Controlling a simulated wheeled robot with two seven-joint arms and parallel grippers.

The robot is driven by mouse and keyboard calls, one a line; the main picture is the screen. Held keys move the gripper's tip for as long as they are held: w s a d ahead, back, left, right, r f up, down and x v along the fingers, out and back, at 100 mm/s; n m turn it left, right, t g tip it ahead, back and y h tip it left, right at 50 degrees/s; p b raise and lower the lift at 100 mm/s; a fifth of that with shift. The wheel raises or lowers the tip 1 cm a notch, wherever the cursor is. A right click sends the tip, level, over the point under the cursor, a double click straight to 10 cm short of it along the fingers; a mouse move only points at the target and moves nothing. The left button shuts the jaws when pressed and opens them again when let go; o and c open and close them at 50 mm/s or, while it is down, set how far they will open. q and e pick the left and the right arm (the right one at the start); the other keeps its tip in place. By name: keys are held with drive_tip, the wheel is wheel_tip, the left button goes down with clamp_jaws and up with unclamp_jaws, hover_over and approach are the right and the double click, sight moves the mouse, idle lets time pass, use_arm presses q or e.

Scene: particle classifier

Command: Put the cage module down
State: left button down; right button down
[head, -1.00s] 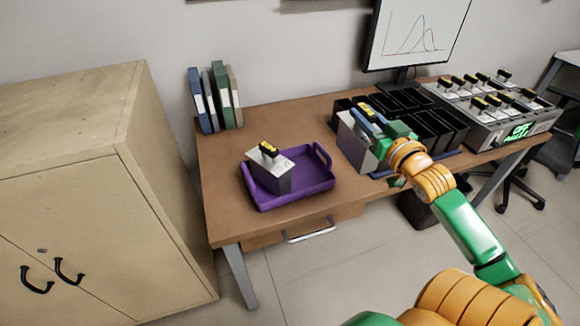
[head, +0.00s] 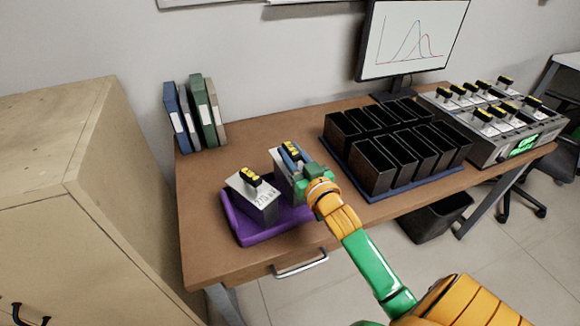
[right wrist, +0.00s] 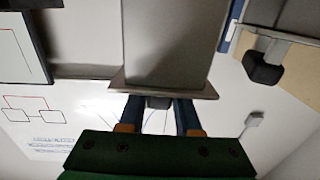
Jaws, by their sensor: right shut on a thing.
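My right gripper (head: 292,158) is shut on the handle of a grey cage module (head: 284,182), over the right part of the purple tray (head: 243,236). In the right wrist view, the held module's grey body (right wrist: 170,45) fills the top middle, with the fingers (right wrist: 160,112) below it. A second grey module (head: 257,205) with a black and yellow handle and a printed label stands in the tray's left part, close beside the held one. The held module's underside is hidden, so I cannot tell whether it touches the tray. My left gripper is not in view.
A rack of black open bins (head: 375,180) stands right of the tray. A grey machine (head: 490,140) with several handled modules stands farther right. Binders (head: 195,115) stand at the back left, and a monitor (head: 415,40) at the back. The wooden table (head: 205,260) is bare around the tray's left.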

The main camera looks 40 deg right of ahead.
drive_tip(key=f, duration=0.3)
drive_tip(key=shift+w+a, duration=0.1)
drive_tip(key=shift+a, duration=0.2)
drive_tip(key=shift+d+f, duration=0.15)
drive_tip(key=shift+f, duration=0.05)
drive_tip(key=shift+f+b, duration=0.2)
drive_tip(key=shift+b, duration=0.15)
drive_tip(key=c, duration=0.6)
unclamp_jaws()
drive_tip(key=shift+r, duration=0.1)
drive_tip(key=shift+s+r, duration=0.15)
drive_tip(key=shift+s, duration=0.05)
drive_tip(key=s+a, duration=0.2)
drive_tip(key=s, duration=0.9)
drive_tip(key=shift+s, duration=0.3)
